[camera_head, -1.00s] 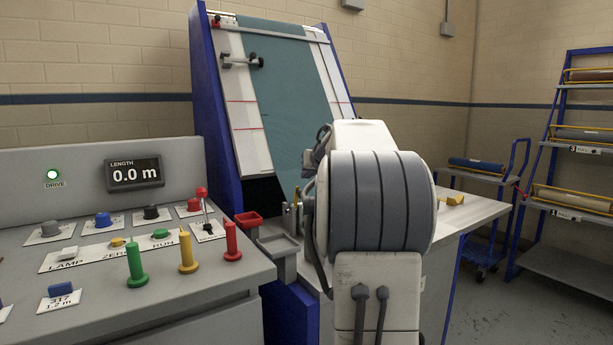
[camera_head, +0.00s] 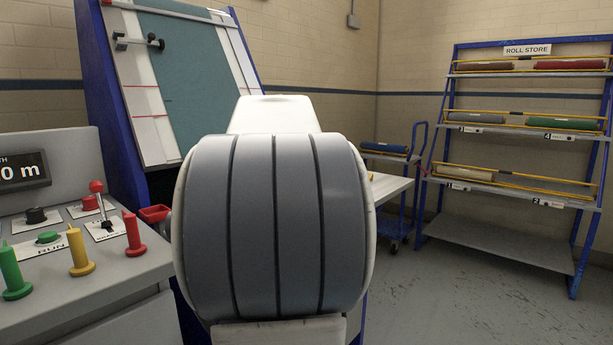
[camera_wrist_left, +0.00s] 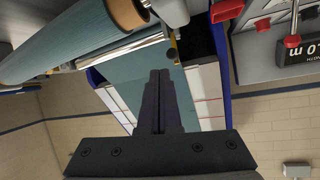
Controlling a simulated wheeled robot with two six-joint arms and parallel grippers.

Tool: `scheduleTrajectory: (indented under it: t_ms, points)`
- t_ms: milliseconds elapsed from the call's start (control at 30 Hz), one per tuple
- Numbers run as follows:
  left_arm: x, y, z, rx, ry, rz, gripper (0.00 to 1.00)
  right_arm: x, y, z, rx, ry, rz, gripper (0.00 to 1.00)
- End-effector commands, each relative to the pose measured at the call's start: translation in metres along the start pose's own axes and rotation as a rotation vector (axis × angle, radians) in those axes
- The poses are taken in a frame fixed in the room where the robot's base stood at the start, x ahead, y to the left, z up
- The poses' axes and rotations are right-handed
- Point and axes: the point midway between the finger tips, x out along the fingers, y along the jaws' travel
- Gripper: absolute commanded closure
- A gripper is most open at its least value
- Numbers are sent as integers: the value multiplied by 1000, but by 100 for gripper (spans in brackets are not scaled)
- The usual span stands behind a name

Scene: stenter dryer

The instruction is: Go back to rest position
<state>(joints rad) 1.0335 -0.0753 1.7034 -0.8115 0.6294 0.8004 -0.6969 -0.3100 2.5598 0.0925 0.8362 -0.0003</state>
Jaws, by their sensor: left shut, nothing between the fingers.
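My left gripper (camera_wrist_left: 160,76) is shut with nothing between its fingers, seen in the left wrist view. In that view it points toward the machine's inclined panel with teal cloth (camera_wrist_left: 140,85), with free space around the fingertips. A large grey and white part of my own arm fills the middle of the head view and hides what lies behind it. No gripper shows in the head view. My right gripper is in neither view.
The control console (camera_head: 110,265) with coloured knobs and a red-topped lever (camera_head: 98,190) is at left. The inclined teal cloth panel (camera_head: 180,75) stands behind my arm. A blue trolley (camera_head: 397,190) and the roll store rack (camera_head: 500,250) are at right. The floor at lower right is clear.

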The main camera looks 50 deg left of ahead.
Motion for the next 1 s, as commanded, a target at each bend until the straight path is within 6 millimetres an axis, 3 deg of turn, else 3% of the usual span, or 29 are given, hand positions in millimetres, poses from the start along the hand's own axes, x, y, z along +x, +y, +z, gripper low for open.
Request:
scheduleTrajectory:
  t_ms: [267,367,467,667,800,900,1000]
  points:
    - [0,3,1,4,-3,6,100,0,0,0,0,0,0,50]
    - [-6,24,12,31,-23,48,100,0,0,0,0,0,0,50]
    - [-20,64,36,93,-64,132,100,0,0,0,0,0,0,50]
    - [-81,165,118,300,-183,379,100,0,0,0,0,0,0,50]
    - [-142,216,190,485,-269,562,100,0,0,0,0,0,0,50]
    - [-191,237,246,635,-325,688,100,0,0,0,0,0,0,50]
    - [-242,242,305,798,-380,812,100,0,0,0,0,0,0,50]
